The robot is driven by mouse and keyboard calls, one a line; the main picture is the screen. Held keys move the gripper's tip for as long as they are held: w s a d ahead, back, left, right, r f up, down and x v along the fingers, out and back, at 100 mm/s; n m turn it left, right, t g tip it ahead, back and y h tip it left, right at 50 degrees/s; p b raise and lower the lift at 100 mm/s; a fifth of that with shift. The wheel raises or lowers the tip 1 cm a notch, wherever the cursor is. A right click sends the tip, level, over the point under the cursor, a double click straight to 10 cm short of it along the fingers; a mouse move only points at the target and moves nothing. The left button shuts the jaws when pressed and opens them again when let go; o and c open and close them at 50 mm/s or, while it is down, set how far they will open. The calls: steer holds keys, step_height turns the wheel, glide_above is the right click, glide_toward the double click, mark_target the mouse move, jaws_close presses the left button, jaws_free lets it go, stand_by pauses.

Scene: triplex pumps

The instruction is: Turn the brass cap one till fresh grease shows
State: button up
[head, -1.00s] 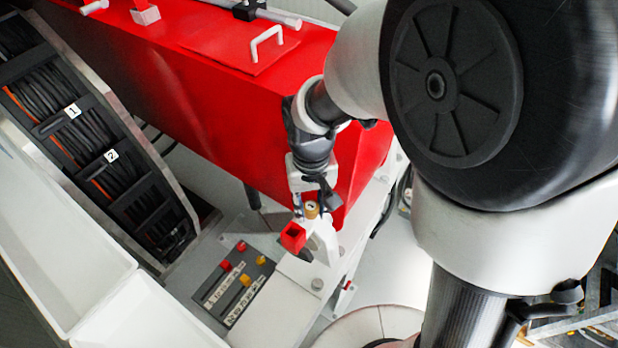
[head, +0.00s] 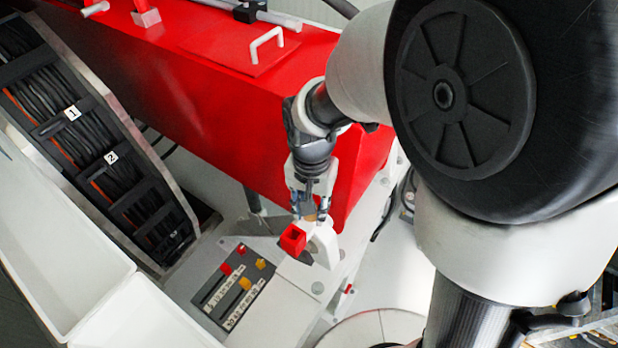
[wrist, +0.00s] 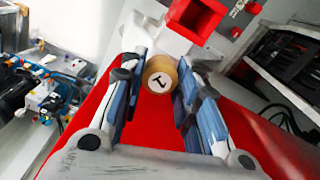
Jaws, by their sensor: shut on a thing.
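The brass cap (wrist: 160,74), with a round white label reading 1, sits between my finger pads in the wrist view. It is on a white fitting (wrist: 155,28) beside a red square-mouthed part (wrist: 195,18). My gripper (wrist: 161,80) is shut on the cap from both sides. In the head view my gripper (head: 311,208) points down at the white fitting, just above the red square part (head: 292,239). The fingers hide most of the cap there. I cannot make out any grease in either view.
The big red housing (head: 220,110) stands right behind my gripper. A grey panel (head: 234,286) with red and yellow pieces lies below left. White bins (head: 60,250) and a cable rack (head: 95,140) are on the left. Pale floor is open at lower right.

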steer(key=m, duration=1.3)
steer(key=shift+w+m+b, duration=0.1)
steer(key=shift+m+b, duration=0.3)
steer(key=m, duration=1.2)
steer(key=shift+r, duration=0.1)
steer(key=o, duration=0.8)
